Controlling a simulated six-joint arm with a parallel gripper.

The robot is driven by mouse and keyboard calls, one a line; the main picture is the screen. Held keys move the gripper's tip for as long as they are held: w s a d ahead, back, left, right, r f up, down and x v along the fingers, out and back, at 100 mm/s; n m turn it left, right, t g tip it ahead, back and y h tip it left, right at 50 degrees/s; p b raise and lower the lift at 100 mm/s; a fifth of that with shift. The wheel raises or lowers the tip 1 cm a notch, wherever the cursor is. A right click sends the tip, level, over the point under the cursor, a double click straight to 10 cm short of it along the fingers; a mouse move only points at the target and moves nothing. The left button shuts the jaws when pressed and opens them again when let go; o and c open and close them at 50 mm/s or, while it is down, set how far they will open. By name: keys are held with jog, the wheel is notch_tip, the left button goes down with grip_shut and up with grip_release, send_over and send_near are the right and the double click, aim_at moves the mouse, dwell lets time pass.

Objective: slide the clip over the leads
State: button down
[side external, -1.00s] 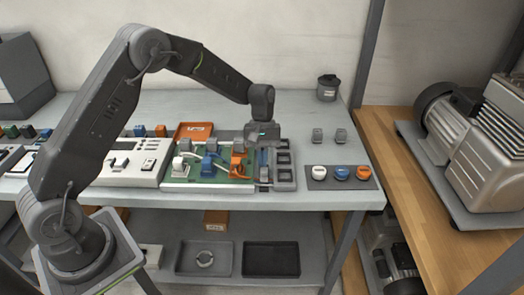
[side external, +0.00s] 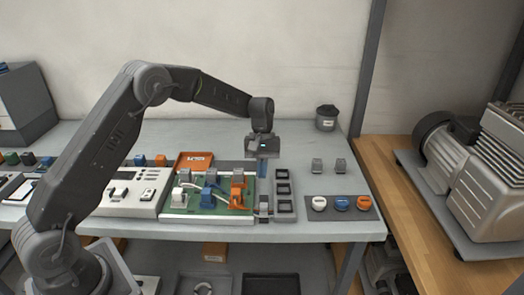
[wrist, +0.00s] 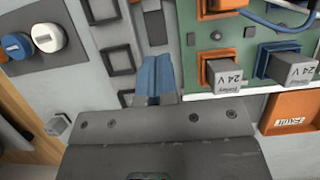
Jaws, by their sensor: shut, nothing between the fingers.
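My gripper (side external: 263,164) is shut and empty, pointing down above the strip at the right side of the green board (side external: 222,205). Its blue fingertips show pressed together in the wrist view (wrist: 154,78). A small grey block (side external: 263,207), which looks like the clip, stands at the board's front right corner, in front of and below my fingers. White, blue (side external: 220,202) and orange leads (side external: 240,206) run from coloured plugs toward the board's right side. I cannot tell whether the block surrounds the leads.
A grey holder with dark square slots (side external: 284,189) lies right of the board. A mat with white, blue and orange knobs (side external: 342,203) lies further right. An orange tray (side external: 194,159) lies behind the board. A white control box (side external: 133,195) stands left.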

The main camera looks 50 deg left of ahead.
jog(key=v, duration=0.6)
jog(key=shift+r, duration=0.25)
jog(key=s+d+r+m+t+y, duration=0.2)
jog(key=s+d+r+m+t, duration=0.2)
jog(key=s+r, duration=0.9)
jog(key=s+d+f+m+t+y, duration=0.1)
jog(key=s+m+t, duration=0.3)
jog(key=s, duration=1.4)
jog(key=shift+d+m+t, duration=0.2)
jog(key=shift+m+t, duration=0.2)
jog(key=shift+m, duration=0.1)
